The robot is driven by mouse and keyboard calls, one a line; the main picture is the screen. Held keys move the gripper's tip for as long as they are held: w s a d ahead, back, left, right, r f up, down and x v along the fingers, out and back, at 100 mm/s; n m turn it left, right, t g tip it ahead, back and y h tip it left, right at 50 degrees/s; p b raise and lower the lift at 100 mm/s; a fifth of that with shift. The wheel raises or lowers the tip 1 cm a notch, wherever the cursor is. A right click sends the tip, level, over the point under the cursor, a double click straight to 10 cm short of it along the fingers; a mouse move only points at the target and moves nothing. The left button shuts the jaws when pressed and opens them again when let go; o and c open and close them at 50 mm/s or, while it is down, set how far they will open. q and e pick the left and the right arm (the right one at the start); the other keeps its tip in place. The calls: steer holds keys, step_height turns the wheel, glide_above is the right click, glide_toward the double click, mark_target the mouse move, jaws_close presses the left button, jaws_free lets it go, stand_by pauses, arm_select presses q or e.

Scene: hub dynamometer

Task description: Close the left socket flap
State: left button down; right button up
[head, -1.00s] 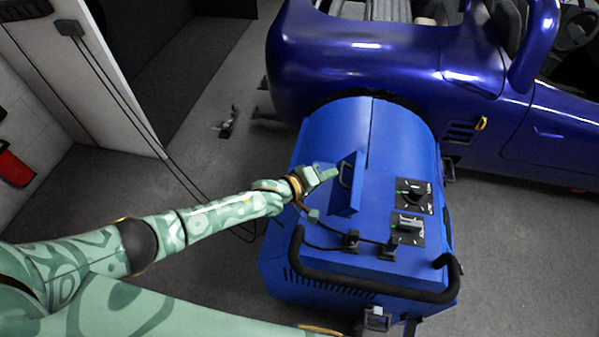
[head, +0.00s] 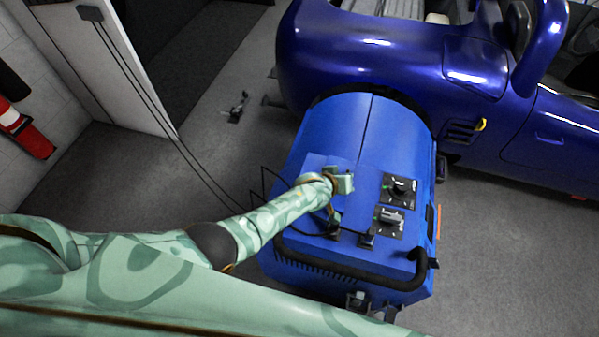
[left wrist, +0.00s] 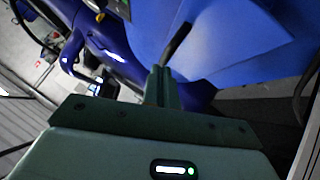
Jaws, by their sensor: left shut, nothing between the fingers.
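My right gripper is not in view.
A rotary switch panel (head: 398,190) and a second black panel (head: 390,220) sit right of the flap. A black bar handle (head: 350,276) runs along the near edge. The blue car (head: 400,60) stands beyond. Cables run on the floor to the left.

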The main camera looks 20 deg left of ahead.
arm_select(q)
steer(key=shift+d+f, duration=0.2)
steer(key=shift+f, duration=0.05)
steer(key=shift+d, duration=0.15)
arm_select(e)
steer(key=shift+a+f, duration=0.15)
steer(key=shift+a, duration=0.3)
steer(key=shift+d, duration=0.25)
